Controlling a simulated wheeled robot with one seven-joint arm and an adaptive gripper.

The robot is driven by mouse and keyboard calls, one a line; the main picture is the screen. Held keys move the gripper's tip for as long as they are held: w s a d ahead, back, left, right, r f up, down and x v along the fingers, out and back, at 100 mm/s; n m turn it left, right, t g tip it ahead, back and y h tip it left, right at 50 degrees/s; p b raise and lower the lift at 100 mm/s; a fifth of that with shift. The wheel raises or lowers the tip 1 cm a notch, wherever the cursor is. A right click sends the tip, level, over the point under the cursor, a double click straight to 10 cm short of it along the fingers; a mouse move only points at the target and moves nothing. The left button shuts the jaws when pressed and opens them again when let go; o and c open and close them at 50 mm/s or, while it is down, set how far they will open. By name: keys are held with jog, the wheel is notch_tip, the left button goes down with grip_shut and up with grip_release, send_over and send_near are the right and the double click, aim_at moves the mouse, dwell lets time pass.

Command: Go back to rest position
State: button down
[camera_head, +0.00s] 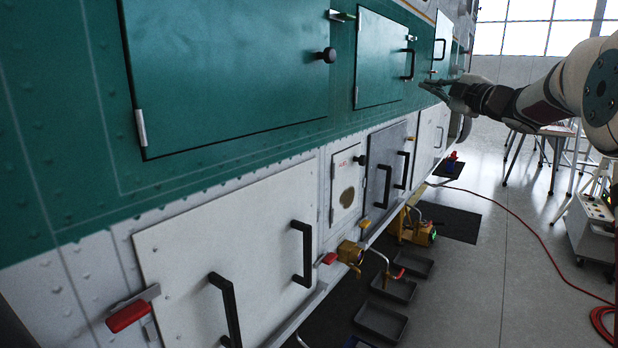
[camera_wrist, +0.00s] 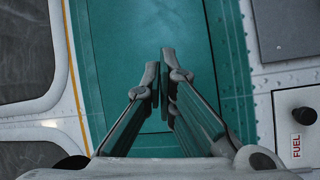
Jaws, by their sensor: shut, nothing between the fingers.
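My gripper (camera_head: 434,88) is at the end of my arm, which reaches in from the right in the head view. Its fingertips point left toward the green side of the helicopter (camera_head: 80,90). In the wrist view my gripper (camera_wrist: 162,80) is shut and empty, with the green panel behind the fingers. I cannot tell how wide the gap is between the fingertips and the panel.
Green hatches with a black knob (camera_head: 326,55) and black handles line the helicopter's side. White and grey doors with handles sit below. Black trays (camera_head: 381,322), a red hose (camera_head: 545,240) and a grey cart (camera_head: 592,226) are on the floor. Bare floor lies between hose and trays.

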jog(key=s+r+m+g+h+p, duration=0.1)
jog(key=s+r+m+h+p, duration=0.25)
jog(key=s+m+h, duration=0.95)
jog(key=s+a+f+m+g+y+p, duration=0.1)
jog(key=s+a+f+g, duration=0.3)
jog(key=s, duration=1)
jog(key=s+a+f+m+g+y, duration=0.2)
jog(key=s+f, duration=0.8)
jog(key=s, duration=0.5)
jog(key=s+a+f+m+g+y+p, duration=0.1)
jog(key=s+a+f+g, duration=0.5)
jog(key=s, duration=0.9)
notch_tip(320, 180, down, 2)
jog(key=m+y, duration=0.1)
jog(key=m, duration=0.1)
jog(key=shift+s+m+g+p, duration=0.2)
jog(key=shift+m+g+p, duration=0.1)
jog(key=shift+m+p, duration=0.1)
jog(key=shift+d+f, duration=0.1)
jog(key=shift+d, duration=0.05)
